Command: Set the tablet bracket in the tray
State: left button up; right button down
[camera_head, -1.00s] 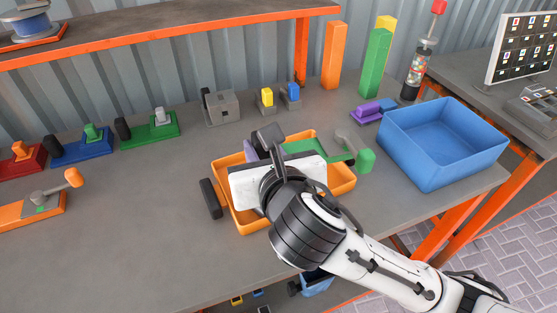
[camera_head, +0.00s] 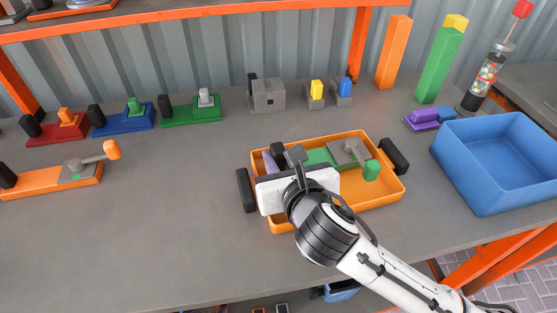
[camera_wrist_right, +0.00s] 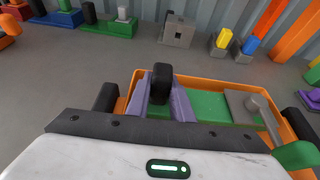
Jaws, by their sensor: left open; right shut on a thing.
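The tablet bracket, as I take it, is a green plate (camera_head: 318,156) with a grey lever, a green knob (camera_head: 371,170) and a black upright grip (camera_wrist_right: 162,78). It lies within the outline of the orange tray (camera_head: 385,192) in the head view; whether it touches the tray floor I cannot tell. My right gripper (camera_head: 273,160) is over the tray's left part. Its lilac fingers (camera_wrist_right: 160,106) are shut around the black grip. My white wrist hides the tray's near left part. My left gripper is not in view.
A blue bin (camera_head: 490,165) stands right of the tray. Several coloured blocks with black grips, such as the green one (camera_head: 190,112), line the back left. An orange lever block (camera_head: 60,182) lies at left. Bare bench lies between it and the tray.

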pick_arm(q)
jog(key=shift+w+d+r, duration=0.1)
jog(key=shift+d+r, duration=0.05)
pick_arm(e)
jog(key=shift+f, duration=0.1)
jog(key=c, duration=1.9)
grip_release()
jog(key=shift+f, duration=0.2)
pick_arm(q)
jog(key=shift+w, duration=0.2)
pick_arm(e)
jog(key=o, duration=0.3)
jog(key=shift+o, duration=0.2)
jog(key=shift+r, duration=0.15)
jog(key=shift+s+d+r, duration=0.1)
jog(key=shift+s+r, duration=0.05)
jog(key=shift+s, duration=0.1)
pick_arm(q)
jog(key=shift+s+a+r+p, duration=0.25)
jog(key=shift+r+p, duration=0.1)
jog(key=shift+p, duration=0.3)
pick_arm(e)
jog(key=v, duration=1.1)
jog(key=shift+s+d, duration=0.1)
jog(key=shift+s, duration=0.1)
pick_arm(q)
jog(key=shift+s, duration=0.1)
pick_arm(e)
jog(key=shift+s, duration=0.1)
